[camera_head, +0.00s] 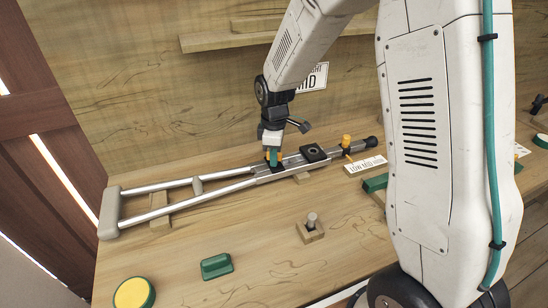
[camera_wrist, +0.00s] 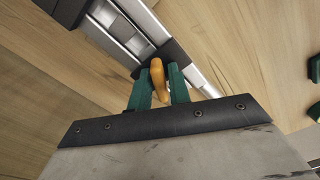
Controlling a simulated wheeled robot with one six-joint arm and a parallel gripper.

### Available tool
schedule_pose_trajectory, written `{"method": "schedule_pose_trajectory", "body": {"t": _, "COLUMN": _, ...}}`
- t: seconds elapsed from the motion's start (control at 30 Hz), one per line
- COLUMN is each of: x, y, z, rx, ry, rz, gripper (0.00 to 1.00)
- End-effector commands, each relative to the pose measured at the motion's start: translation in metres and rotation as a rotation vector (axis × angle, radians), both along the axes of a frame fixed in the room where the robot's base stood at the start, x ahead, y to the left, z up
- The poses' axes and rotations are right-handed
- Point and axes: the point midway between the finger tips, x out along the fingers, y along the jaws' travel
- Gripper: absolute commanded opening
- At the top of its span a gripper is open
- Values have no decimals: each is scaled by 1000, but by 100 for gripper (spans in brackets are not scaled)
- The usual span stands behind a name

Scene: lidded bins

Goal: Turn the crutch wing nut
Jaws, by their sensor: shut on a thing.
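The crutch (camera_head: 177,198) lies across the wooden bench, its grey underarm pad to the left and its dark tip (camera_head: 371,142) to the right. A yellow-orange wing nut (camera_wrist: 157,79) sits at a black collar (camera_wrist: 163,56) on the shaft. My gripper (camera_head: 273,160) points down at the middle of the crutch. In the wrist view its green fingers (camera_wrist: 160,91) stand on both sides of the wing nut and are shut on it. A second yellow knob (camera_head: 346,141) stands farther right along the shaft.
A wooden block with a grey peg (camera_head: 311,228), a green block (camera_head: 216,266) and a yellow-topped green button (camera_head: 134,293) are in front of the crutch. A label (camera_head: 365,165) lies beside the shaft. A shelf (camera_head: 232,39) runs along the back wall.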

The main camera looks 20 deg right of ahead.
Motion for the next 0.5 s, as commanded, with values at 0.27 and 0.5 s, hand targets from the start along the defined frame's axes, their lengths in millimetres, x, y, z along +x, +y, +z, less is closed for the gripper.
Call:
{"method": "schedule_pose_trajectory", "body": {"t": 0.27, "x": 1, "y": 0, "z": 1, "rx": 0, "ry": -2, "rz": -3, "gripper": 29}}
{"method": "schedule_pose_trajectory", "body": {"t": 0.5, "x": 1, "y": 0, "z": 8, "rx": 0, "ry": -4, "rz": -3, "gripper": 29}}
